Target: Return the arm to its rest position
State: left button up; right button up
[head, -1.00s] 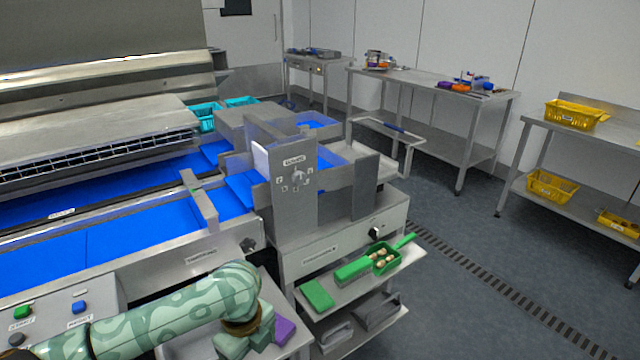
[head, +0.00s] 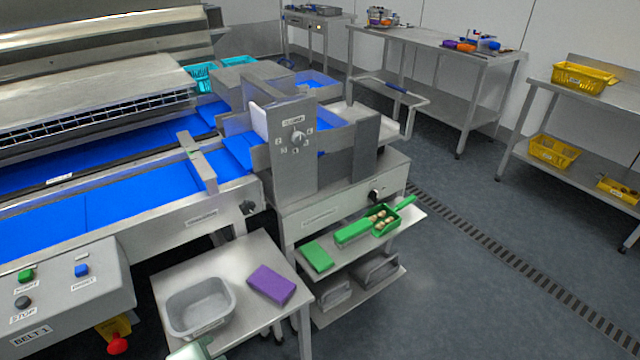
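A small pale green piece of my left gripper (head: 190,349) shows at the bottom edge, in front of the small steel table (head: 243,247). The rest of it is cut off by the frame, so I cannot see whether its fingers are apart or what is between them. The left arm's links are out of the picture. My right gripper is not in view.
On the small table are a grey tub (head: 198,304), looking empty, and a purple block (head: 271,285). A control box (head: 65,298) with buttons stands at left, beside blue belts (head: 110,200). A green scoop (head: 384,218) holding dates and a green block (head: 317,257) lie on a shelf.

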pick_arm(q)
jog(key=s+a+r+n+y, duration=0.2)
jog(key=s+a+n+y, duration=0.4)
jog(key=a, duration=0.5)
jog(key=s+d+f+m+g+h, duration=0.1)
jog(key=s+d+f+g+h, duration=0.15)
jog(key=f, duration=0.95)
jog(key=s+d+f+g+h, duration=0.1)
jog(key=s+f+h, duration=0.15)
jog(key=f, duration=0.95)
jog(key=s+f+n+g, duration=0.1)
jog(key=s+f, duration=0.7)
jog(key=s, duration=0.3)
jog(key=s+f+n+g, duration=0.1)
jog(key=s+f+n, duration=0.1)
jog(key=s+f, duration=0.6)
jog(key=s, duration=0.3)
jog(key=shift+d+f+h, duration=0.15)
jog(key=shift+f+h, duration=0.15)
jog(key=shift+h, duration=0.1)
jog(key=shift+o, duration=0.5)
jog(key=shift+g, duration=0.25)
